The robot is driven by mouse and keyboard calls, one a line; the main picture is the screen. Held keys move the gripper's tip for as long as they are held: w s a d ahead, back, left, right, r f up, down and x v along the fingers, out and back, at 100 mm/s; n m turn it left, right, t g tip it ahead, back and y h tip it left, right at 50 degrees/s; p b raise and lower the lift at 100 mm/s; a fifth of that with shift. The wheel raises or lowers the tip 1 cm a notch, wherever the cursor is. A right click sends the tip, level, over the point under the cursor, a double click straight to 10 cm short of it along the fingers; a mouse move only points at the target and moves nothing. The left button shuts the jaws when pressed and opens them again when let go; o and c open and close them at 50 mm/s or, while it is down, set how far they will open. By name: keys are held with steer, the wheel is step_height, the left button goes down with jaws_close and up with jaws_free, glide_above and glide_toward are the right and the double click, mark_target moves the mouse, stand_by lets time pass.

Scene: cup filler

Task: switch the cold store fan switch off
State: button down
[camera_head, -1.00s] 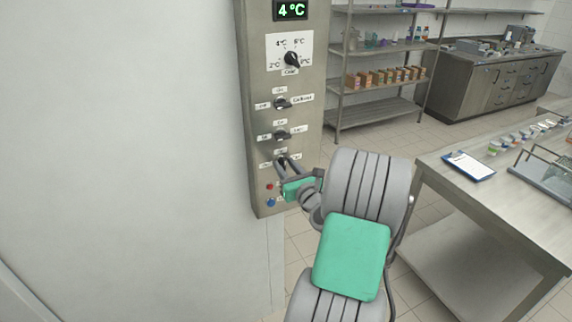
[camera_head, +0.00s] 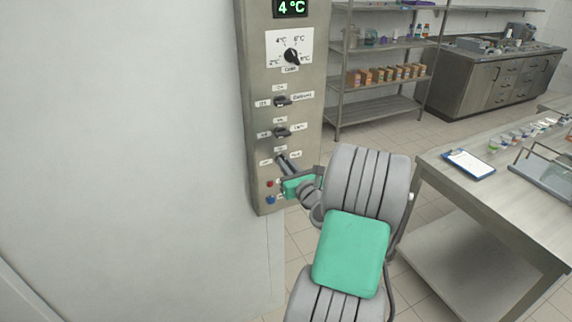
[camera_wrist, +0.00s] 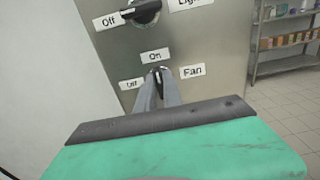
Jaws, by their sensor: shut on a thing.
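The fan switch (camera_wrist: 158,72) is a small dark knob on the steel control panel, with "On" above it, "Off" to its lower left and "Fan" to its right. In the wrist view my gripper (camera_wrist: 159,78) is shut on this knob, one finger on each side. The fingers hide most of it, so I cannot tell surely which way it points. In the head view my gripper (camera_head: 281,160) reaches the lowest black switch on the panel (camera_head: 258,185), from the lower right.
Above are the light switch (camera_head: 282,133), the defrost switch (camera_head: 282,101), the temperature dial (camera_head: 291,57) and a display reading 4 °C (camera_head: 291,8). Red (camera_head: 269,183) and blue (camera_head: 270,199) buttons sit just below my gripper. A steel table (camera_head: 480,203) stands at right.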

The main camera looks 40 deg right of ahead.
steer(key=shift+n, duration=0.3)
steer(key=n+b, duration=0.4)
steer(key=n, duration=0.1)
steer(key=n+b, duration=0.4)
steer(key=n, duration=0.2)
steer(key=n+b, duration=0.5)
steer(key=n, duration=0.1)
steer(key=shift+a+f, duration=0.2)
steer(key=shift+f, duration=0.05)
steer(key=shift+n, duration=0.3)
steer(key=c, duration=1.5)
jaws_free()
